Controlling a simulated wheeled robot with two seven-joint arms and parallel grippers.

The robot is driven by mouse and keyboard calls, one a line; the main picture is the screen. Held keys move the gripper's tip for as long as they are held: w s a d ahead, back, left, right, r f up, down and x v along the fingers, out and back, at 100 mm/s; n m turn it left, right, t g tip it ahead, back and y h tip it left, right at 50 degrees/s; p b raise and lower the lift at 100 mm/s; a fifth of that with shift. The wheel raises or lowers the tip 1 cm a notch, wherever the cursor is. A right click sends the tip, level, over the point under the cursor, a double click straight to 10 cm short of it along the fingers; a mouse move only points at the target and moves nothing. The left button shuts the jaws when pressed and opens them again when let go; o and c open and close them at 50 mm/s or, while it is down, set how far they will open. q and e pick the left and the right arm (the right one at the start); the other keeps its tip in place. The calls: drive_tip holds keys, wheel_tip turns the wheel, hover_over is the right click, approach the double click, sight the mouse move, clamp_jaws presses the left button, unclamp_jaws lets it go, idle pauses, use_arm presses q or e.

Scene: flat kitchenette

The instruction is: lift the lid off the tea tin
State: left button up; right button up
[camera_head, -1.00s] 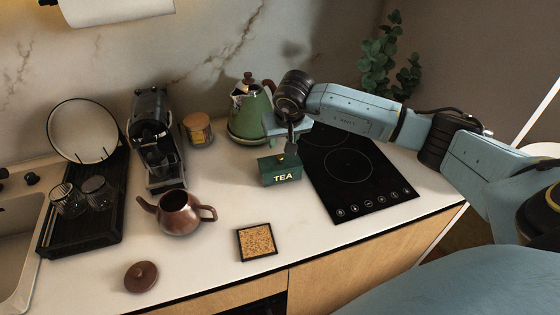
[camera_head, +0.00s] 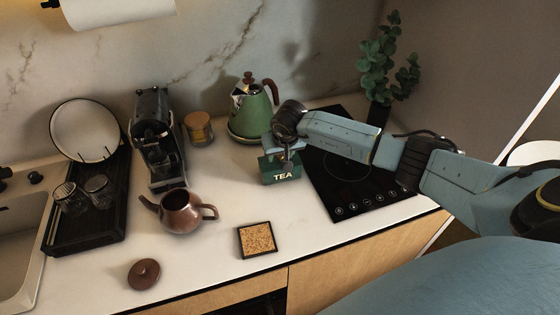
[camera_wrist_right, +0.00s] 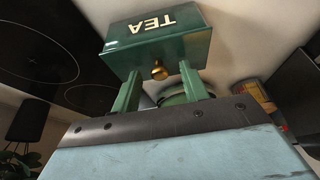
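My left gripper is not in view.
A green kettle (camera_head: 251,113) stands close behind the tin. The black cooktop (camera_head: 365,195) is at its right. A copper teapot (camera_head: 181,213), a brown lid (camera_head: 144,274) and a cork trivet (camera_head: 257,240) are in front and left. A cork-lidded jar (camera_head: 198,127) stands behind.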

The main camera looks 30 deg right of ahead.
clamp_jaws()
drive_tip(key=shift+r, duration=0.1)
